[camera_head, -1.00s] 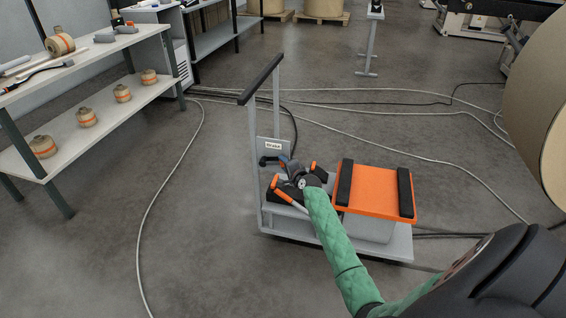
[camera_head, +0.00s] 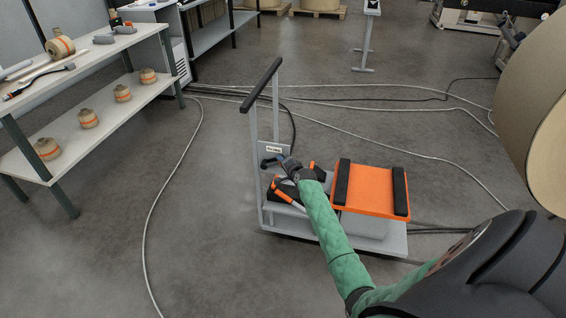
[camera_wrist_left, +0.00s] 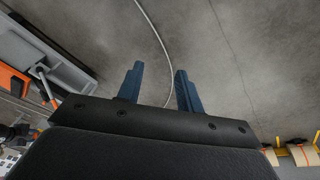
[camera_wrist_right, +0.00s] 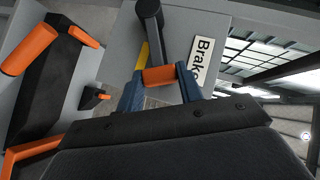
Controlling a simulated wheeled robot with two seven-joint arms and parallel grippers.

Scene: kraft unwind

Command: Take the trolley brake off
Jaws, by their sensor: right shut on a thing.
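The trolley (camera_head: 385,243) stands on the floor with its upright handle frame (camera_head: 253,150) on the left and a "Brake" label (camera_head: 273,150) low on that frame. In the right wrist view the brake lever (camera_wrist_right: 150,25) is a dark bar with an orange grip (camera_wrist_right: 158,76), beside the label (camera_wrist_right: 200,60). My right gripper (camera_wrist_right: 160,88) is shut on the orange grip. In the head view it is at the label (camera_head: 286,164) and partly hides the lever. My left gripper (camera_wrist_left: 160,88) is open and empty over bare floor; it is outside the head view.
An orange platform with black bars (camera_head: 371,190) sits on the trolley. An orange-handled tool (camera_head: 288,195) lies beside it. Cables (camera_head: 148,225) run over the floor. A shelf with several rolls (camera_head: 90,128) stands left, and a large roll (camera_head: 540,110) is at right.

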